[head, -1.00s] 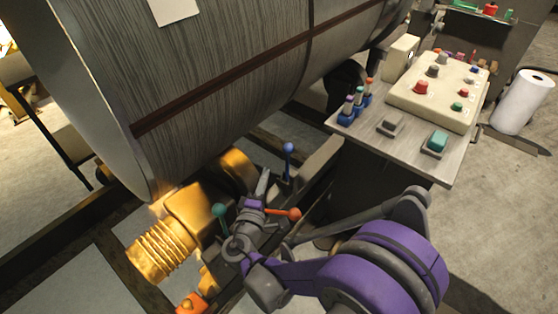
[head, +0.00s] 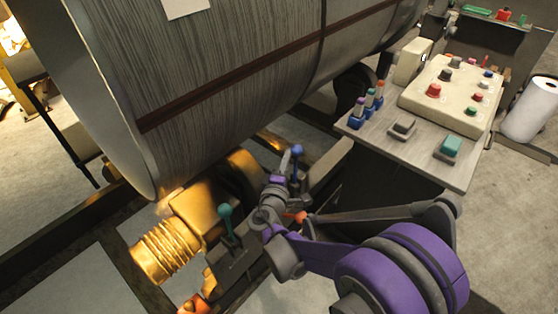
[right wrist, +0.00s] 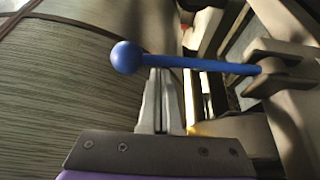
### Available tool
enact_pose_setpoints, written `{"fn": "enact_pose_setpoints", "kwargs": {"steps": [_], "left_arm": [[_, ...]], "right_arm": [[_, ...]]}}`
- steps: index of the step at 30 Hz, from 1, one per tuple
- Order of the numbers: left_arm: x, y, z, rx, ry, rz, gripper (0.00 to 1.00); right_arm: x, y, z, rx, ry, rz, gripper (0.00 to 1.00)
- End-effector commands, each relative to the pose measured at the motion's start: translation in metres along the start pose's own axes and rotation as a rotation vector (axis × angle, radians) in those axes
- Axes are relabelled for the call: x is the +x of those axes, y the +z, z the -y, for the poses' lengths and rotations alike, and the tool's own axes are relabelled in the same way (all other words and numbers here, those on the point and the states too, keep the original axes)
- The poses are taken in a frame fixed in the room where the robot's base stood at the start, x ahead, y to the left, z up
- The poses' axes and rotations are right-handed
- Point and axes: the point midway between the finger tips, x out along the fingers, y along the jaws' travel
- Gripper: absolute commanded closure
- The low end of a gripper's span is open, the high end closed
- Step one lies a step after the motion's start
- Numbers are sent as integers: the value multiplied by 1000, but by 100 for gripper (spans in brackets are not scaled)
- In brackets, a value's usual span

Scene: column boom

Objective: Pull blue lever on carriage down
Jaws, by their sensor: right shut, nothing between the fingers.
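The blue lever (head: 297,151) on the carriage is a rod with a round ball end, standing up beside the big roll in the head view. In the right wrist view the blue lever (right wrist: 195,63) runs across the picture from its ball at left to a grey bracket (right wrist: 280,68). My right gripper (head: 282,163) is shut and empty, close beside the lever. In the wrist view its fingertips (right wrist: 160,75) end just under the rod near the ball; I cannot tell whether they touch it. My left gripper is not in view.
A green lever (head: 226,217) stands left of my right arm, and an orange lever (head: 298,217) is partly hidden by it. The large grey roll (head: 225,70) fills the upper left. A gold motor (head: 180,230) lies below it. A control panel (head: 437,160) stands at right.

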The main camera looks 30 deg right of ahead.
Motion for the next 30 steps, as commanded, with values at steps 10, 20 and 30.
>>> {"fn": "enact_pose_setpoints", "kwargs": {"steps": [10,20,30], "left_arm": [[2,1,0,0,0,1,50],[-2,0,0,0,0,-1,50],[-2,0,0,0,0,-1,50]], "right_arm": [[-8,10,0,0,0,0,100],[-15,23,-1,0,0,1,100],[-16,25,0,0,0,1,100]]}}
